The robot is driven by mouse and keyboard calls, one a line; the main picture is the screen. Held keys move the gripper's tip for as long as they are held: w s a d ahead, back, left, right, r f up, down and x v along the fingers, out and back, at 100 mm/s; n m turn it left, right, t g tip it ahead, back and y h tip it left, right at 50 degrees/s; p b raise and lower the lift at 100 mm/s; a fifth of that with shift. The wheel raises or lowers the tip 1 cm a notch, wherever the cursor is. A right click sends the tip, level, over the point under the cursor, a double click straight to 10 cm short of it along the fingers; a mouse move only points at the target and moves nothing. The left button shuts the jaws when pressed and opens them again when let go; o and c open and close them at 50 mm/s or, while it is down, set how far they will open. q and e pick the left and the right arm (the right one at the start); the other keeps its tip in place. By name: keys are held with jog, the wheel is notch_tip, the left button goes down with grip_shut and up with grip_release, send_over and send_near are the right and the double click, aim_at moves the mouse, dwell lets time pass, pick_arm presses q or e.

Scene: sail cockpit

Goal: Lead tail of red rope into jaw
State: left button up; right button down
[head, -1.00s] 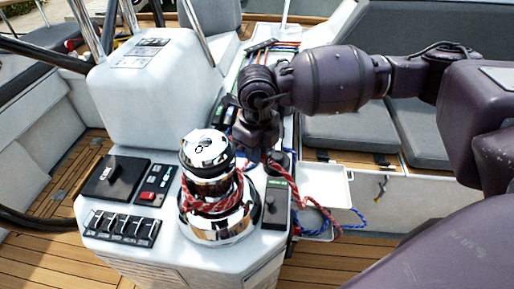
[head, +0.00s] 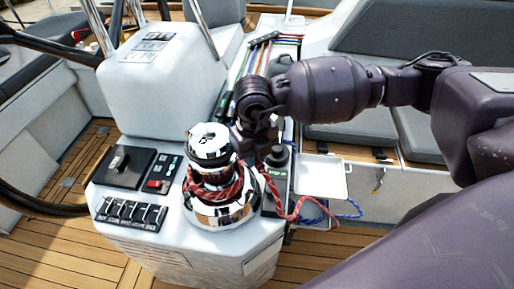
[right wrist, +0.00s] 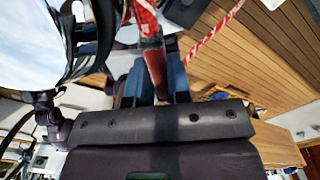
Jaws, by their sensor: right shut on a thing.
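The chrome winch (head: 222,212) stands on the white console with red rope (head: 222,192) wrapped around its drum. The self-tailing jaw is near its chrome top (head: 209,142), but its slot is not clear. My right gripper (head: 244,146) is just behind and right of the winch top, mostly hidden by its own wrist. In the right wrist view, its blue-padded fingers (right wrist: 155,84) are shut on the red rope (right wrist: 146,22). More red-and-white rope (head: 285,206) hangs in a loop right of the winch. My left gripper is not in view.
A black control box (head: 276,180) stands close right of the winch. Switch panels (head: 131,212) lie to its left. A white open bin (head: 322,178) with blue rope (head: 345,212) is at the right. The grey seat is behind my arm.

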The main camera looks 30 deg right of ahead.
jog(key=shift+s+a+r+m, duration=0.15)
jog(key=shift+s+a+m, duration=0.15)
jog(key=shift+s+m, duration=0.1)
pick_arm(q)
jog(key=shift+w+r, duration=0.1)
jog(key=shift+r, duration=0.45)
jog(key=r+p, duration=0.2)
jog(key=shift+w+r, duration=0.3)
pick_arm(e)
jog(key=s+a+m, duration=0.1)
jog(key=a+m, duration=0.1)
jog(key=shift+s+m, duration=0.15)
jog(key=shift+m, duration=0.25)
